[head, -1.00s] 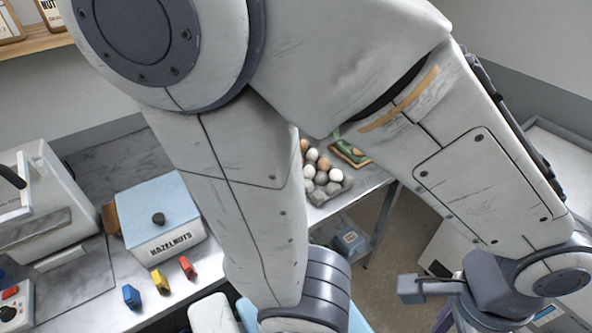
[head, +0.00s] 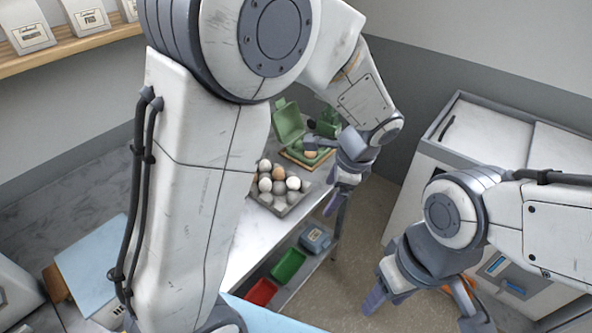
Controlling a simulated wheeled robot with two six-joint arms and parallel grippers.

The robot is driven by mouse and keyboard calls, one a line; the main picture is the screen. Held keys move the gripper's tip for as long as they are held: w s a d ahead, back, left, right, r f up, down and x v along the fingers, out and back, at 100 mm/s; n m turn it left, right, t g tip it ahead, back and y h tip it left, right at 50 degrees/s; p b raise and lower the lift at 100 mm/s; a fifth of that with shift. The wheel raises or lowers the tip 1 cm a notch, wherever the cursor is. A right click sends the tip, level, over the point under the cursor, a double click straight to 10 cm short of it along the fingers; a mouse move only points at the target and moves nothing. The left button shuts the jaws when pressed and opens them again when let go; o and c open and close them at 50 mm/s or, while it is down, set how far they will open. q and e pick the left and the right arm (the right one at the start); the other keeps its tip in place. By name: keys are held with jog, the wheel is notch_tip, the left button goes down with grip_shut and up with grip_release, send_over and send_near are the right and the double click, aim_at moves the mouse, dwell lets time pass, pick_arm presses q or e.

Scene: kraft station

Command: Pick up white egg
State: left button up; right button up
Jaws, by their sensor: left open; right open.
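Several white and brownish eggs sit in a grey egg tray (head: 284,205) on the metal table. One white egg (head: 293,183) is near the tray's right side and another white egg (head: 265,165) is at its back. My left gripper (head: 331,169) is open and empty, to the right of the tray and apart from the eggs. My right gripper (head: 424,308) is open and empty at the lower right, over the floor side, far from the eggs. My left arm hides part of the table left of the tray.
A green open carton (head: 288,122) and a wooden-edged green holder with a brownish egg (head: 310,154) stand behind the tray. A green bin (head: 288,264) and a red bin (head: 261,292) are on the lower shelf. A blue-lidded box (head: 92,262) is at left.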

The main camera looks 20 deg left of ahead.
aim_at(296, 180)
pick_arm(q)
jog(key=w+a+f+m+y, duration=0.1)
jog(key=w+a+f+m, duration=0.1)
jog(key=w+a+f, duration=0.1)
jog(key=w+a+f+m+y+p, duration=0.1)
jog(key=w+a+f+m, duration=0.1)
jog(key=w+a+f, duration=0.2)
jog(key=w+a+f+m+p, duration=0.1)
jog(key=w+a+f+m, duration=0.1)
jog(key=w+a+f, duration=0.2)
jog(key=shift+w+f+m+t+y, duration=0.1)
jog(key=shift+w+m+t+y, duration=0.1)
jog(key=shift+w, duration=0.55)
jog(key=shift+w+f+m+t+y, duration=0.1)
jog(key=shift+w+y, duration=0.1)
jog(key=shift+w, duration=0.55)
jog(key=shift+a+f, duration=0.15)
jog(key=shift+f, duration=0.1)
jog(key=p+x, duration=0.1)
jog(key=x, duration=0.1)
jog(key=p+x, duration=0.1)
jog(key=x, duration=0.1)
jog(key=shift+w+a+f+p, duration=0.15)
jog(key=shift+w+f+p, duration=0.1)
jog(key=shift+p, duration=0.1)
jog(key=shift+w+a+f, duration=0.1)
jog(key=shift+a+f, duration=0.05)
jog(key=shift+f, duration=0.1)
jog(key=shift+c, duration=0.3)
jog(key=c, duration=0.8)
